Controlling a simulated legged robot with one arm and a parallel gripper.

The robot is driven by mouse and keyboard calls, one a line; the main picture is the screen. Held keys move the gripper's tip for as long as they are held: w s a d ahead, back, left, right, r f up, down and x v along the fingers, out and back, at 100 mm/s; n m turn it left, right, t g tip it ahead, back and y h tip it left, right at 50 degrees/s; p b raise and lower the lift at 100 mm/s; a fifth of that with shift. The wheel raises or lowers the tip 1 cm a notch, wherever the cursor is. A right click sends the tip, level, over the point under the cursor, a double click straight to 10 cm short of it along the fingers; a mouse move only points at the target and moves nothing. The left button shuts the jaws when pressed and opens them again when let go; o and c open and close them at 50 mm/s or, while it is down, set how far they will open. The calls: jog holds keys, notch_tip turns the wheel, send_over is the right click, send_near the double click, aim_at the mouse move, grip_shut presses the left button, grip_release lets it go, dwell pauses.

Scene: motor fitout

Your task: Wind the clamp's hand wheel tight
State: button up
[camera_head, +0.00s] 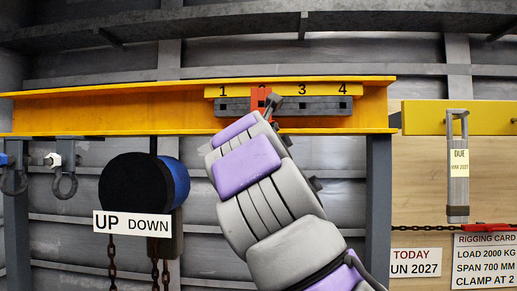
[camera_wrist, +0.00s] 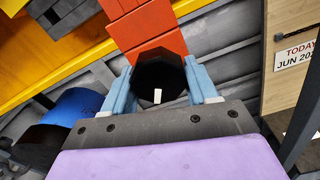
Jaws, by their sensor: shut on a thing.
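The red clamp (camera_head: 259,97) sits on the yellow beam (camera_head: 110,108), between the marks 1 and 3 of its number strip. In the wrist view the clamp (camera_wrist: 155,27) shows as stepped red blocks above the hand wheel. The black faceted hand wheel (camera_wrist: 160,72) has a white mark (camera_wrist: 157,96) at its lower edge. My gripper (camera_wrist: 159,78) is shut on the wheel, with one light blue finger on each side. In the head view my grey and purple arm hides the wheel, and the gripper (camera_head: 274,102) shows only in part.
A black and blue hoist drum (camera_head: 140,183) with chains hangs below the beam at left, behind an UP/DOWN sign (camera_head: 132,224). Shackles (camera_head: 64,182) hang farther left. At right are a yellow bar (camera_head: 420,118), a grey tagged sling (camera_head: 458,195) and a rigging card (camera_head: 485,265).

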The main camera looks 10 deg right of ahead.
jog(key=shift+m, duration=0.3)
